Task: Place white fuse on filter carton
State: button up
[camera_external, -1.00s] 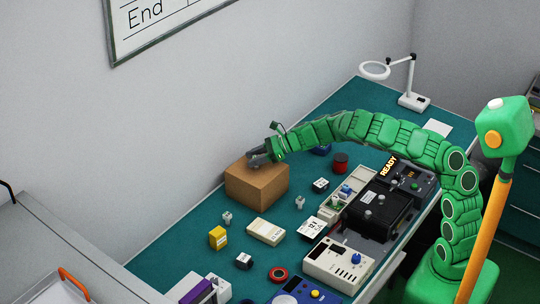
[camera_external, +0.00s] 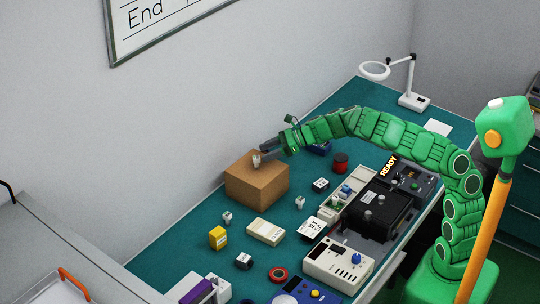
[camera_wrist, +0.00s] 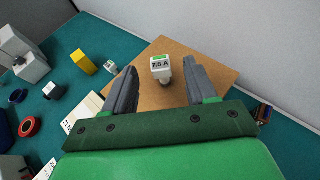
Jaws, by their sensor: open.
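The filter carton (camera_external: 257,188) is a brown box standing on the green bench by the wall. A white fuse (camera_wrist: 161,67) with a green mark and "7.5 A" on its top stands upright on the carton's top face (camera_wrist: 212,77). In the external view the fuse (camera_external: 256,161) shows small and pale on the carton top. My gripper (camera_wrist: 158,80) is open, its two grey fingers apart on either side of the fuse and a little short of it. In the external view my gripper (camera_external: 264,152) is just above the carton's top.
A yellow block (camera_external: 217,238), small white fuses (camera_external: 228,217), a cream box (camera_external: 265,231) and a red ring (camera_external: 278,274) lie on the bench. Instruments (camera_external: 338,262) line its front side. A lamp (camera_external: 412,98) stands at the far end.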

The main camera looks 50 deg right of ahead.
jog(key=shift+v, duration=3.25)
